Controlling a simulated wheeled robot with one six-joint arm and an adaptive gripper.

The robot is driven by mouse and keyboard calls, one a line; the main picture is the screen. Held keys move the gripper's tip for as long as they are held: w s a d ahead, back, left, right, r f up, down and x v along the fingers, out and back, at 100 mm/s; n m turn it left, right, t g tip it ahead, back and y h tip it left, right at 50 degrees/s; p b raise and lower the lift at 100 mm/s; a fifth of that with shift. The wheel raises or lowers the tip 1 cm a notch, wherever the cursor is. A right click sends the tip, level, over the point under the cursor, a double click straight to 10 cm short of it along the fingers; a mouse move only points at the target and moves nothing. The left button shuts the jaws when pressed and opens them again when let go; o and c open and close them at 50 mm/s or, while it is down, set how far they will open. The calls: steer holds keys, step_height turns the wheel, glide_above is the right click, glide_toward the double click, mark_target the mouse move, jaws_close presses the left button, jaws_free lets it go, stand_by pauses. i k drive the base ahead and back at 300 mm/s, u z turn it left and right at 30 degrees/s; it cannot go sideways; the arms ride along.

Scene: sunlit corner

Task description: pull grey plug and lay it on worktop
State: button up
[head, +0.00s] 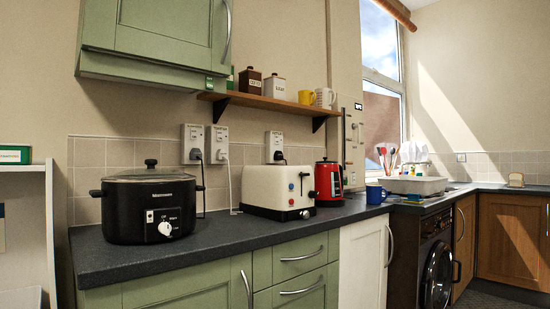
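A grey-looking plug (221,155) sits in the middle wall socket (218,137), with a pale cable (230,185) hanging from it to the worktop. A dark plug (196,154) sits in the left socket (192,136) beside it. Another dark plug (278,156) sits in the right socket (275,140), above the toaster. The plugs are small here, so the grey is hard to judge exactly. The dark worktop (215,229) runs below them along the wall. My gripper is not in view.
A black slow cooker (150,207) stands left of the sockets, and a cream toaster (272,190) stands right. A red kettle (328,183) and blue mug (374,194) are farther right. A shelf (265,103) and green cupboard (160,40) overhang. Worktop between cooker and toaster is clear.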

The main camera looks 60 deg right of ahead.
mark_target(195, 153)
steer(key=z, duration=1.35)
